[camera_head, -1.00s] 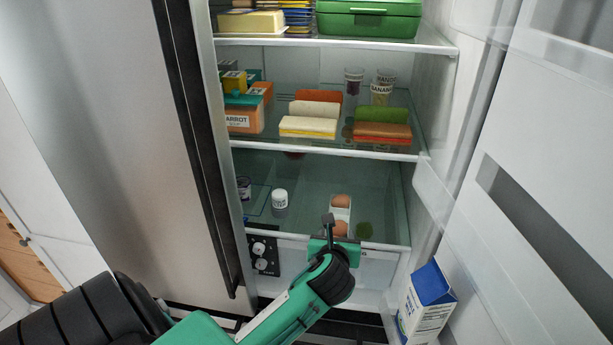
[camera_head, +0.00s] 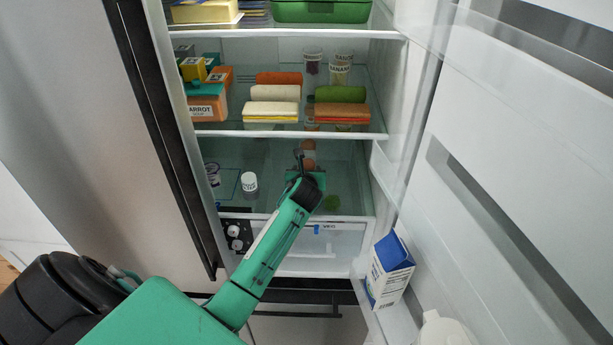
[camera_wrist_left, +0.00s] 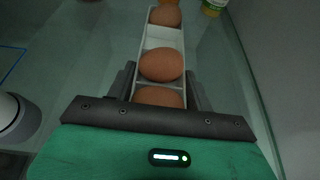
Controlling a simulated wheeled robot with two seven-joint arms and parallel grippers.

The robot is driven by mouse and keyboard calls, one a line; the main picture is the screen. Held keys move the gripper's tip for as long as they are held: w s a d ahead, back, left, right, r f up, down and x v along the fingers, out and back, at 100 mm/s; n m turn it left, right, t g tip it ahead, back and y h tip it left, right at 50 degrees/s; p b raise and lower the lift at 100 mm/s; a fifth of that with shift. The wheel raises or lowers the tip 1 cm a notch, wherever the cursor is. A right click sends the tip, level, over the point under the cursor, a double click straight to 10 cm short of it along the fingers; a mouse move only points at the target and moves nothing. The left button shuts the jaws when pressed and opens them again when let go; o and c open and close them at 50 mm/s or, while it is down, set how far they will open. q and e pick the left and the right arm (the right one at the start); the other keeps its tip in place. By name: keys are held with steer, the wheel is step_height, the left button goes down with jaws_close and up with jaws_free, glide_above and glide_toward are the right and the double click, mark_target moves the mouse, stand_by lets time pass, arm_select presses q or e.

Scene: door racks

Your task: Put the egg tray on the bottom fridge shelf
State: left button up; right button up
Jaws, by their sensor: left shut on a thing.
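The egg tray (camera_wrist_left: 160,37) is a narrow white tray with brown eggs in a row. In the left wrist view one egg (camera_wrist_left: 162,65) sits just ahead of the jaws and one of the tray's compartments is empty. My left gripper (camera_wrist_left: 160,88) is shut on the near end of the tray, with a finger along each side. In the head view my left gripper (camera_head: 302,168) reaches into the bottom fridge compartment, and eggs (camera_head: 308,155) show just beyond it. The bottom shelf (camera_head: 275,195) is glass. I cannot tell whether the tray touches it. My right gripper is out of view.
A white jar (camera_head: 249,182) and a darker jar (camera_head: 213,172) stand on the bottom shelf's left. Wrapped sandwiches (camera_head: 273,107) sit on the shelf above. A milk carton (camera_head: 389,271) stands in the open door's rack.

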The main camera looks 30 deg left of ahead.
arm_select(q)
step_height(320, 180, down, 2)
steer(key=shift+d+p, duration=0.1)
steer(key=shift+p, duration=0.3)
steer(key=shift+f, duration=0.45)
steer(key=o, duration=1.1)
steer(key=shift+s, duration=0.1)
steer(key=shift+c, duration=0.2)
steer(key=b+v, duration=0.2)
steer(key=v, duration=1)
steer(key=shift+b, duration=0.4)
